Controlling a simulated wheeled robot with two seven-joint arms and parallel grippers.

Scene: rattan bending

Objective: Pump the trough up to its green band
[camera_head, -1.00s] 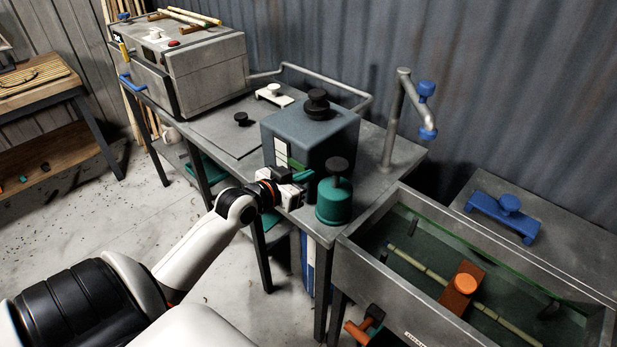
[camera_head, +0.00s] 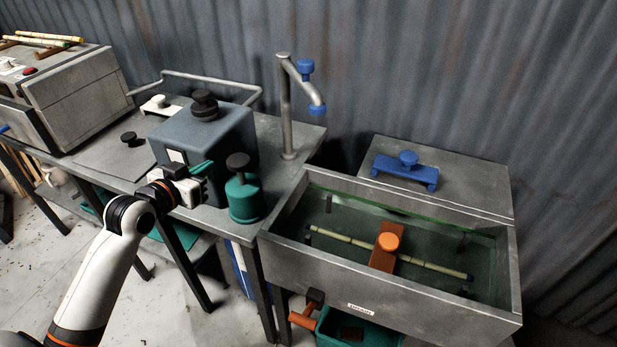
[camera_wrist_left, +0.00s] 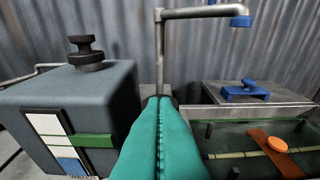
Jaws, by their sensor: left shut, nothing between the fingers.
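The grey trough (camera_head: 390,287) stands at the right with greenish water (camera_head: 345,215) in it. A green band (camera_head: 420,212) runs along its inner far wall, and the water surface lies below it. A teal cylinder with a black knob (camera_head: 243,198), which looks like the pump, stands at the bench corner left of the trough. My left gripper (camera_head: 202,170) is shut and empty, in front of the blue-grey box and left of the cylinder. Its teal fingers (camera_wrist_left: 160,140) meet in the left wrist view and hide what lies behind them. My right gripper is out of view.
The blue-grey box (camera_head: 215,130) carries a black knob and a gauge (camera_wrist_left: 55,140) with a green mark. A pipe with blue fittings (camera_head: 287,110) rises behind. An orange clamp (camera_head: 385,250) sits over a rod in the trough. A blue handle (camera_head: 405,172) lies behind.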

